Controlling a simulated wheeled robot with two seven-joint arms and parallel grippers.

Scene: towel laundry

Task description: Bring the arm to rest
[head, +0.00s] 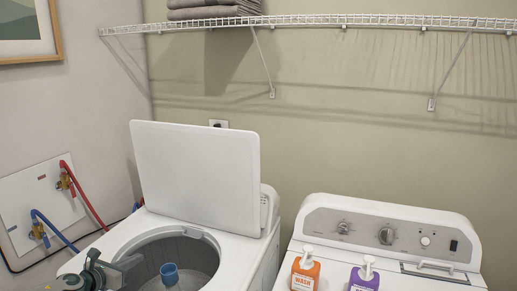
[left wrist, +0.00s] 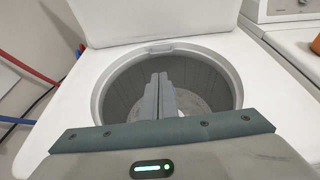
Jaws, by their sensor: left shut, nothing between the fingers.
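My left gripper (head: 124,266) is at the bottom left of the head view, over the front left of the open washer (head: 255,262). In the left wrist view its two grey fingers (left wrist: 160,98) are together and point toward the washer drum (left wrist: 120,92), with nothing held. My right gripper is in neither view.
The washer lid (head: 195,182) stands open. The dryer (head: 400,225) at the right bears an orange bottle (head: 305,274) and a purple bottle (head: 363,280). A wire shelf (head: 340,20) above holds folded grey towels (head: 212,10). Red and blue hoses (head: 88,208) run at the left wall.

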